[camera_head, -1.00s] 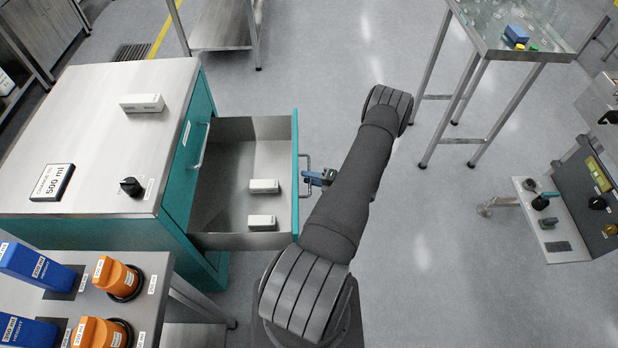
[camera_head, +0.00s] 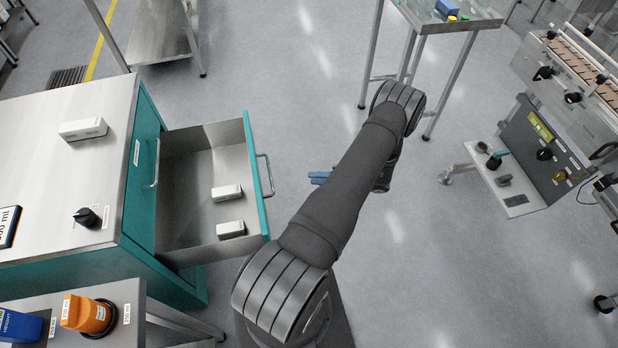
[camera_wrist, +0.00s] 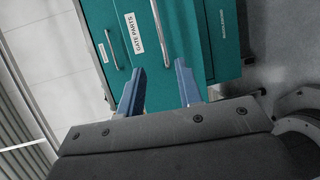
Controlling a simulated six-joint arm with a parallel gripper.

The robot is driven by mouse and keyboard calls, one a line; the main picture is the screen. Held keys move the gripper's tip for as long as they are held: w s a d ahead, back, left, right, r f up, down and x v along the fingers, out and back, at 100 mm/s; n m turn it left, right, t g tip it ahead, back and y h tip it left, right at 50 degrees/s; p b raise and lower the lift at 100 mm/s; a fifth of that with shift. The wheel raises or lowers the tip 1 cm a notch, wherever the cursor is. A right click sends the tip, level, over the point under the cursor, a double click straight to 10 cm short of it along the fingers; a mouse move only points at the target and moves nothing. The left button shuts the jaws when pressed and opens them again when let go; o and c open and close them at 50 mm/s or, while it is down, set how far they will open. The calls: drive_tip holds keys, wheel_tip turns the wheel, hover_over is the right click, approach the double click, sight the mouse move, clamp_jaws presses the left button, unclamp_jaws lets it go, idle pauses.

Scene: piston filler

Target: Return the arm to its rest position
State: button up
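My gripper (camera_wrist: 160,84) shows in the wrist view with its two blue fingers spread apart and nothing between them. In the head view my gripper (camera_head: 319,178) is mostly hidden behind my dark arm; the blue fingers poke out to the left, clear of the drawer handle (camera_head: 266,174). The teal drawer (camera_head: 258,182) stands open, with two white boxes (camera_head: 227,192) (camera_head: 230,229) inside. The wrist view shows the teal cabinet front (camera_wrist: 170,40) with a "GATE PARTS" label beyond the fingers.
The steel cabinet top (camera_head: 60,150) bears a white box (camera_head: 83,129) and a black knob (camera_head: 87,217). Orange (camera_head: 88,314) and blue (camera_head: 18,326) parts stand at lower left. A steel table (camera_head: 455,25) is behind my arm. A machine (camera_head: 545,150) stands at right. Open floor lies between.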

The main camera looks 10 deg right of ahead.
sight(270, 176)
idle(0.3)
drive_tip(key=x, duration=1.7)
drive_tip(key=shift+w+a, duration=0.1)
drive_tip(key=shift+a, duration=0.1)
drive_tip(key=v, duration=1.7)
drive_tip(key=shift+d, duration=0.2)
drive_tip(key=shift+x, duration=8.8)
